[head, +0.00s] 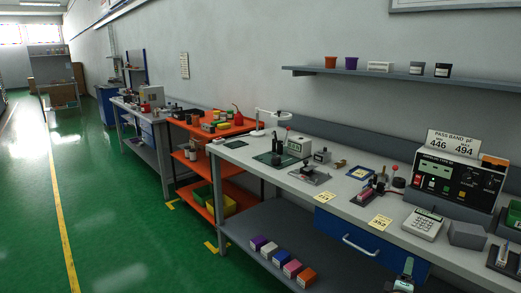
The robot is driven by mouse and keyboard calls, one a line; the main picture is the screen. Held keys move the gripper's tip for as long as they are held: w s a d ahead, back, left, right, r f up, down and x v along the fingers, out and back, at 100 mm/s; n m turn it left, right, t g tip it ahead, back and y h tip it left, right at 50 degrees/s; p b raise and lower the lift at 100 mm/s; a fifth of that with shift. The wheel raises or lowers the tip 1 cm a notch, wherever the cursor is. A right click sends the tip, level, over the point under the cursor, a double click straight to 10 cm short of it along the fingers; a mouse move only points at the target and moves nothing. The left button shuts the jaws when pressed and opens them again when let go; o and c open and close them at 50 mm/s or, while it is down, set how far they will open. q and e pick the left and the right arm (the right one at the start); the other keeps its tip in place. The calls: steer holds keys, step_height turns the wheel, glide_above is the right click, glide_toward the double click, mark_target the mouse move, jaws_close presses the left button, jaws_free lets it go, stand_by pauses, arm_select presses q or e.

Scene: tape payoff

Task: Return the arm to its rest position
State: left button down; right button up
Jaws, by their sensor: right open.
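My right gripper (404,274) shows small at the bottom edge, right of centre, in front of the bench. It is open, and I see nothing held in it. The rest of that arm is out of the picture. My left gripper is not in view. The long grey workbench (270,182) runs along the wall, with a blue drawer (350,252) under its top. A small fixture with a pink part (367,194) stands on the bench, apart from the gripper.
A test unit (455,180), a calculator-like device (423,224) and a grey block (467,234) crowd the bench's right end. Several coloured boxes (292,268) stand on the lower shelf. An orange rack (197,158) stands farther back. The green floor (120,220) at left is clear.

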steer(key=s+a+f+m+g+y+p, duration=0.25)
steer(key=s+a+f+y, duration=0.45)
steer(key=s+a+f, duration=0.65)
steer(key=s+a+m+y+p, duration=0.1)
steer(key=s+a+m+y, duration=0.1)
steer(key=s, duration=0.7)
steer(key=s+a+f+m+y+p, duration=0.1)
steer(key=s+a+m+y, duration=0.2)
steer(key=s, duration=0.6)
steer(key=a+m, duration=0.2)
steer(key=a, duration=0.1)
steer(key=shift+f+g, duration=0.2)
steer(key=shift+g, duration=0.15)
